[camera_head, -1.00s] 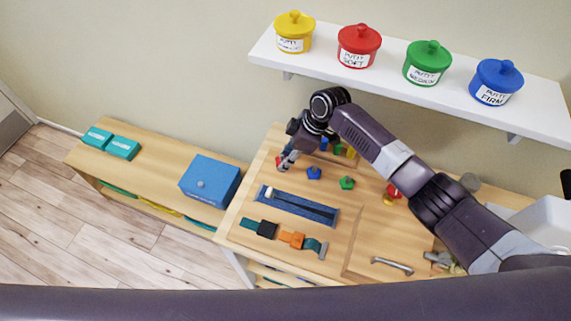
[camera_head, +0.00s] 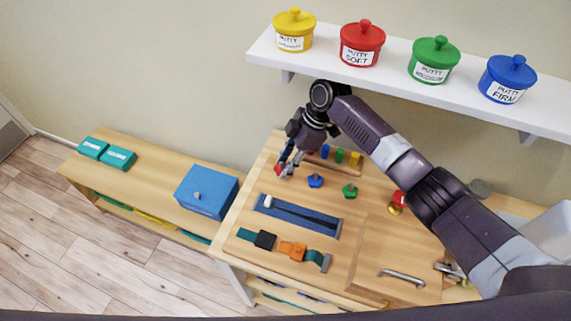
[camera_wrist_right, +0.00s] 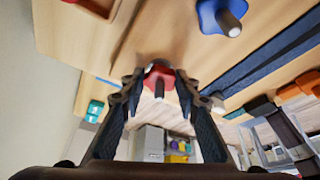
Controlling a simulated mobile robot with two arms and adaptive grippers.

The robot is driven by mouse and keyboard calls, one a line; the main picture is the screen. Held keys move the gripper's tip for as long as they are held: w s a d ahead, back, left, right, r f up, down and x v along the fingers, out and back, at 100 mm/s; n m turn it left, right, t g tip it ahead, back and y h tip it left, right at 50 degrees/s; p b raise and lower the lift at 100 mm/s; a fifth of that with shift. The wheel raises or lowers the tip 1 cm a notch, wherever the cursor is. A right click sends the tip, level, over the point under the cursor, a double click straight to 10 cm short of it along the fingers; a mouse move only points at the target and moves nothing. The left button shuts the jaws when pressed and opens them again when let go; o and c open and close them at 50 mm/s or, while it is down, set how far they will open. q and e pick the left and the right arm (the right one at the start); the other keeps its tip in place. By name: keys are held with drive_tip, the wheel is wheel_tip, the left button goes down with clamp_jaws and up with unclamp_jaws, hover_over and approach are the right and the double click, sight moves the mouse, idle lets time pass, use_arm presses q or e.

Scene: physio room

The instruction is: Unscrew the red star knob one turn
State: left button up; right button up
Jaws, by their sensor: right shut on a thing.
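The red star knob (camera_wrist_right: 160,78) sits on the wooden board, between the fingertips of my right gripper (camera_wrist_right: 153,86) in the wrist view. The fingers are shut on its sides. In the head view the right gripper (camera_head: 288,163) comes down at the board's upper left and hides most of the red knob (camera_head: 278,169). A blue star knob (camera_head: 315,181) and a green knob (camera_head: 350,190) stand in a row to its right. The blue knob with its pale stud also shows in the wrist view (camera_wrist_right: 215,15). My left gripper is not in view.
The wooden board (camera_head: 262,178) also bears a blue zip strip (camera_head: 297,217), buckled straps (camera_head: 291,250), a metal handle (camera_head: 401,276) and coloured pegs (camera_head: 340,156). A shelf (camera_head: 400,80) with putty pots overhangs behind. A blue box (camera_head: 207,195) stands on the bench at left.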

drive_tip(key=shift+s+d+f, duration=0.2)
drive_tip(key=shift+s+f, duration=0.1)
drive_tip(key=shift+f, duration=0.1)
drive_tip(key=o, duration=1.1)
drive_tip(key=shift+w, duration=0.15)
drive_tip(key=shift+o, duration=0.3)
drive_tip(key=shift+w+r, duration=0.1)
drive_tip(key=shift+a+r, duration=0.1)
drive_tip(key=shift+r, duration=0.1)
drive_tip(key=shift+r, duration=0.3)
drive_tip(key=shift+w+d+r, duration=0.15)
drive_tip(key=shift+d+r, duration=0.75)
drive_tip(key=shift+d, duration=0.2)
drive_tip(key=d, duration=0.3)
drive_tip(key=w+d, duration=0.1)
drive_tip(key=d, duration=0.7)
drive_tip(key=shift+w, duration=0.3)
